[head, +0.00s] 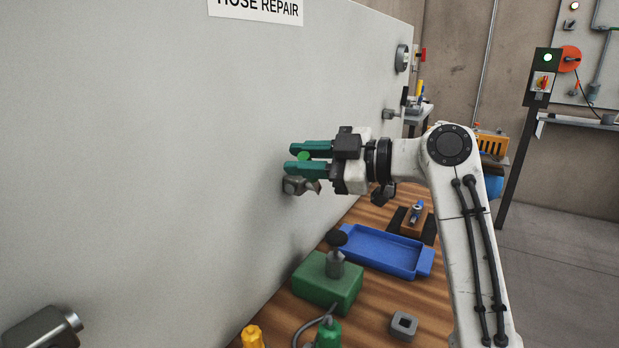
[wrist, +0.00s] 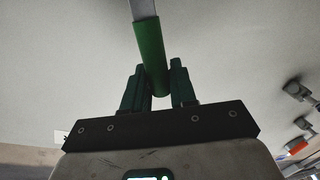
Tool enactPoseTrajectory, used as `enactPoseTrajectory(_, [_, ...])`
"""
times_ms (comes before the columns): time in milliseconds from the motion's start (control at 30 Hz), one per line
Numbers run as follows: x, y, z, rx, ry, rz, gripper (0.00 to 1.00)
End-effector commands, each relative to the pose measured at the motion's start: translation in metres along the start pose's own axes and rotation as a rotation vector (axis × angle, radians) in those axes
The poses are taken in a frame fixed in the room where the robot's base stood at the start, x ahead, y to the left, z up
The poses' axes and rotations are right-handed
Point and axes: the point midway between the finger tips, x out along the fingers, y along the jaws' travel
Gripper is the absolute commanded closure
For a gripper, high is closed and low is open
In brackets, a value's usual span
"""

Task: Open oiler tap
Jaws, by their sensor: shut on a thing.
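The tap has a grey metal body (head: 297,186) on the pale wall panel in the head view. Its green handle (head: 304,156) shows end-on between my fingers. In the wrist view the green-sleeved lever (wrist: 150,50) runs up from between the fingers to a bare grey metal part. My gripper (head: 302,159) is shut on this handle, with a green finger on each side; it also shows in the wrist view (wrist: 159,88). My gripper partly hides the tap body in the head view. I cannot tell how far the tap is turned.
The pale panel (head: 150,150) stands close to my fingertips. Below, the wooden bench holds a green block (head: 327,284) with a dark knob, a blue tray (head: 380,250) and a grey square piece (head: 404,325). A metal fitting (head: 45,330) juts from the panel at lower left.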

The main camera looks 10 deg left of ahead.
Motion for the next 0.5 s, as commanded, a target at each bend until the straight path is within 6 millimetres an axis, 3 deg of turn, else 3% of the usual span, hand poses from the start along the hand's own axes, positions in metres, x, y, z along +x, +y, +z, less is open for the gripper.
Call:
enactPoseTrajectory(33, [0.002,-0.010,0.007,-0.046,-0.008,0.000,1.00])
enactPoseTrajectory(500, [0.009,-0.051,0.017,-0.482,-0.096,-0.001,1.00])
